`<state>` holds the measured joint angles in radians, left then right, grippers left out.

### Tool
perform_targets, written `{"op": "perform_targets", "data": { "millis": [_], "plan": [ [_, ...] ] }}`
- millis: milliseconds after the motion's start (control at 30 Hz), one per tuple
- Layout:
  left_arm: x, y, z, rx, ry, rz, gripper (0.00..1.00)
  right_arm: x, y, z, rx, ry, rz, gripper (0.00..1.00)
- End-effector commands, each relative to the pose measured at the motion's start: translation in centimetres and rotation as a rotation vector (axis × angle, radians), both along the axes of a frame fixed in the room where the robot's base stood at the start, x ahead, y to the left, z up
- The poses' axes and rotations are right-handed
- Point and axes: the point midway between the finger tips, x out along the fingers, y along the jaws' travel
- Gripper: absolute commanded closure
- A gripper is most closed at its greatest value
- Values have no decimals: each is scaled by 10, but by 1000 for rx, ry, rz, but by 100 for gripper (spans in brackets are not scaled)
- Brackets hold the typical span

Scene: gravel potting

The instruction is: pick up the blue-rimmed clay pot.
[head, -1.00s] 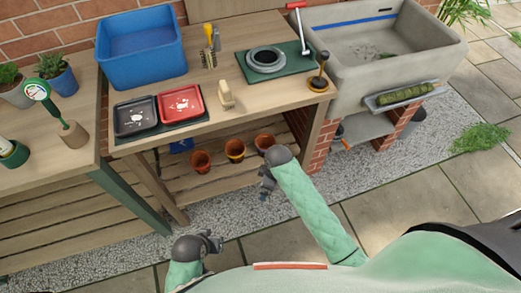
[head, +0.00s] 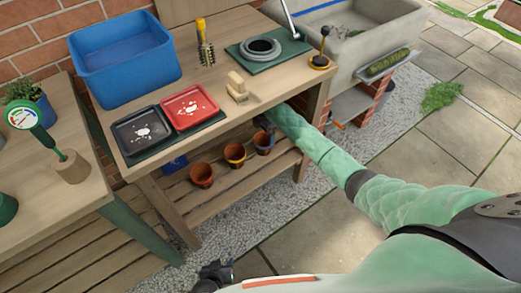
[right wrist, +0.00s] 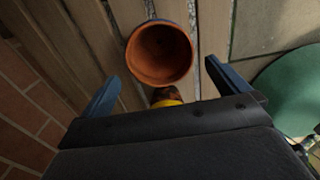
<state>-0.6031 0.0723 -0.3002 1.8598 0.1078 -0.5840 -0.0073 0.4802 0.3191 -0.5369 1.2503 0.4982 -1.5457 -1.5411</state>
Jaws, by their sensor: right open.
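Three clay pots stand in a row on the lower shelf (head: 215,205) of the bench. The blue-rimmed clay pot (head: 264,143) is the rightmost, beside the yellow-rimmed pot (head: 234,154). In the right wrist view the blue-rimmed pot (right wrist: 160,55) shows its open, empty mouth, just beyond the fingertips and between their lines. My right gripper (right wrist: 165,80) is open, with one finger on each side and nothing held. In the head view my right gripper (head: 264,124) is under the tabletop edge, just above the pot, partly hidden. My left gripper (head: 216,275) is low at the bottom edge, away from the pots.
A third pot (head: 202,175) stands left on the shelf, with a blue item (head: 174,164) behind it. The tabletop (head: 225,75) overhangs the shelf. A bench leg (head: 303,157) stands right of the pots. The yellow-rimmed pot (right wrist: 166,97) is close to the gripper's palm.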

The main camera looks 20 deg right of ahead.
Motion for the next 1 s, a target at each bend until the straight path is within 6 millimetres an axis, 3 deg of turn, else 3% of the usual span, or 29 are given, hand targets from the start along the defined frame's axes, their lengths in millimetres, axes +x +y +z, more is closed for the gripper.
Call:
{"op": "perform_targets", "data": {
  "millis": [467, 800, 1000],
  "plan": [
    [-1, -1, -8, -4, -9, 2, 64, 5, -4, -32, -2, 2, 16, 0],
    [-1, -1, -9, -4, -9, 2, 64, 2, -4, -73, -3, 1, 16, 0],
    [-2, -1, -9, -4, -8, 2, 64, 2, -4, -78, -3, 1, 16, 0]
  ]
}}
